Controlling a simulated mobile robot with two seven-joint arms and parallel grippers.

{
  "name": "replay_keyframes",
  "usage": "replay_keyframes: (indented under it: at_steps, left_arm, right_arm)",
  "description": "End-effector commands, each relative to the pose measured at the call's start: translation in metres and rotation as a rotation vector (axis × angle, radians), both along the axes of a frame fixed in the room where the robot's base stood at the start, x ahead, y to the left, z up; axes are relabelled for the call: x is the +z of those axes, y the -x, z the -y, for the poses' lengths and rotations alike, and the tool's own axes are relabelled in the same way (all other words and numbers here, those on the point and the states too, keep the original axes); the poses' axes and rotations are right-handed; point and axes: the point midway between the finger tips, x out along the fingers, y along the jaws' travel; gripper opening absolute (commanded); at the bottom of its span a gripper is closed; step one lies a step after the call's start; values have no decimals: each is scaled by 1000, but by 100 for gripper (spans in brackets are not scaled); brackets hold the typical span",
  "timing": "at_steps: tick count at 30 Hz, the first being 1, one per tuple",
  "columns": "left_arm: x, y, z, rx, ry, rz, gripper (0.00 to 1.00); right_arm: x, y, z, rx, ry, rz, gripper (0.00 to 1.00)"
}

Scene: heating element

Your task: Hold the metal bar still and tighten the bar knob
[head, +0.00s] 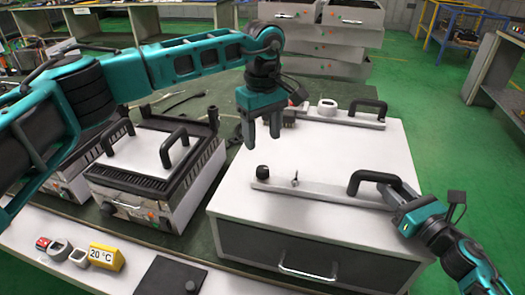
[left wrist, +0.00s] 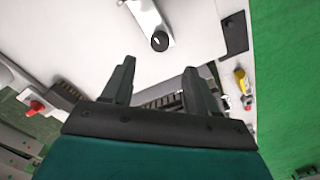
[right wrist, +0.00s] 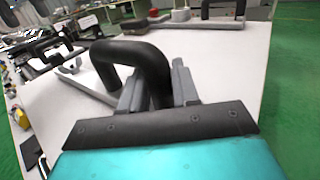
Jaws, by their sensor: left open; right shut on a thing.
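The metal bar (head: 318,194) lies flat on the white top of the box in the head view, with a black handle (head: 372,177) at its right end. The black bar knob (head: 262,172) stands at its left end. In the left wrist view the knob (left wrist: 159,41) shows beyond the fingertips, at the end of the bar. My left gripper (head: 262,146) is open and empty, above the box top and a little behind the knob, apart from it. My right gripper (head: 388,196) is shut on the bar's black handle, also seen in the right wrist view (right wrist: 150,65).
A second bar (head: 345,118) with a black handle lies at the back of the box top. A grill-like device (head: 150,160) with black handles stands to the left. A yellow 20 °C block (head: 106,256) and a dark plate (head: 172,278) lie in front.

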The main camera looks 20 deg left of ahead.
Motion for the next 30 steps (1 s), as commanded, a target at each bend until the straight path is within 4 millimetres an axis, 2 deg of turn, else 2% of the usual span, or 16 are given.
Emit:
replay_keyframes:
  at_steps: [3, 6, 19, 20, 28, 30]
  left_arm:
    - [17, 0, 0, 0, 0, 1, 58]
    - [24, 0, 0, 0, 0, 1, 58]
    - [27, 0, 0, -1, 0, 0, 58]
    - [27, 0, 0, -1, 0, 0, 58]
    - [26, 0, 0, -1, 0, 0, 58]
    - [26, 0, 0, -1, 0, 0, 58]
  right_arm:
    - [0, 0, 0, -1, 1, -1, 0]
    - [0, 0, 0, -1, 1, -1, 0]
    - [0, 0, 0, -1, 0, 0, 0]
    - [0, 0, 0, -1, 0, 0, 33]
    - [0, 0, 0, 0, 0, 0, 59]
    - [0, 0, 0, 0, 0, 0, 60]
